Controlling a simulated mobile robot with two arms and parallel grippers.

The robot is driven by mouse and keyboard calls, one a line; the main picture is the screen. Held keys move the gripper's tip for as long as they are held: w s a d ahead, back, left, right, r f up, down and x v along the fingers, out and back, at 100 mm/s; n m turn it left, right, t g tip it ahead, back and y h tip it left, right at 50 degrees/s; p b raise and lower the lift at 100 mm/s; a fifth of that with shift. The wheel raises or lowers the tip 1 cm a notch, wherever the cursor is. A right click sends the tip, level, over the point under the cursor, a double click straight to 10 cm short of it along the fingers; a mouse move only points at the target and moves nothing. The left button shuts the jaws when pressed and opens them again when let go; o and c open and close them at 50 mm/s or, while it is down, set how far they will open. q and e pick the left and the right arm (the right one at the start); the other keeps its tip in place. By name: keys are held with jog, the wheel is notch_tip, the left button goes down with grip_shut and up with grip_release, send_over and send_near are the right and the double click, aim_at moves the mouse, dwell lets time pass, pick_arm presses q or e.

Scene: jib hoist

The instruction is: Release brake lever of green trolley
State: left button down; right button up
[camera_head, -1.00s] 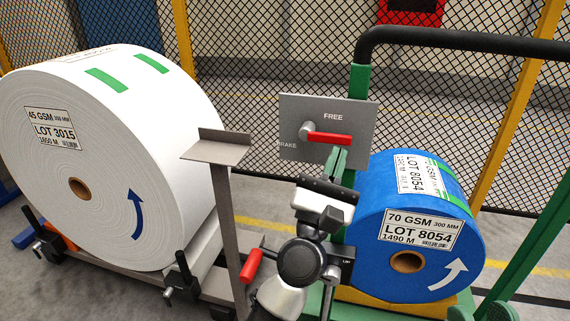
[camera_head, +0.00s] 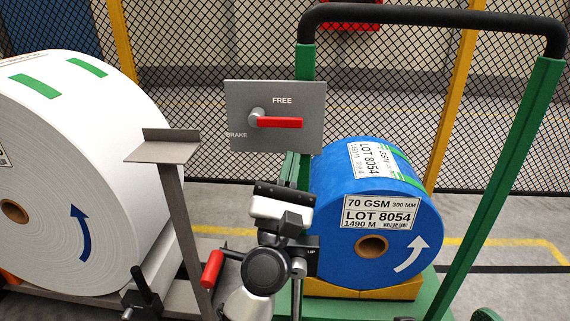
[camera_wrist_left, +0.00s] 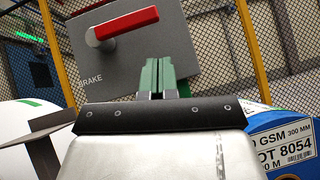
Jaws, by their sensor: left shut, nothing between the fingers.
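The red brake lever (camera_head: 280,122) sits on a grey plate (camera_head: 238,98) at the green trolley's post. It points right from its round hub, nearly level. FREE is printed above it and BRAKE at lower left. The green trolley (camera_head: 513,150) carries a blue roll (camera_head: 335,215). My left gripper (camera_head: 292,158) is shut and empty, its fingers pointing up just below the plate's lower edge, apart from the lever. In the left wrist view the shut fingers (camera_wrist_left: 158,76) stand below the red lever (camera_wrist_left: 125,22). My right gripper is not in view.
A large white roll (camera_head: 100,170) lies on a stand at left. A grey post with a flat top (camera_head: 165,150) stands left of my left arm, with a red-handled lever (camera_head: 212,268) low beside it. A mesh fence (camera_head: 400,80) runs behind. Floor shows at right.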

pick_arm(q)
jog(key=d+v, duration=0.1)
jog(key=v, duration=0.9)
jog(key=shift+d+f+b, duration=0.2)
jog(key=shift+d+b, duration=0.05)
jog(key=shift+b, duration=0.1)
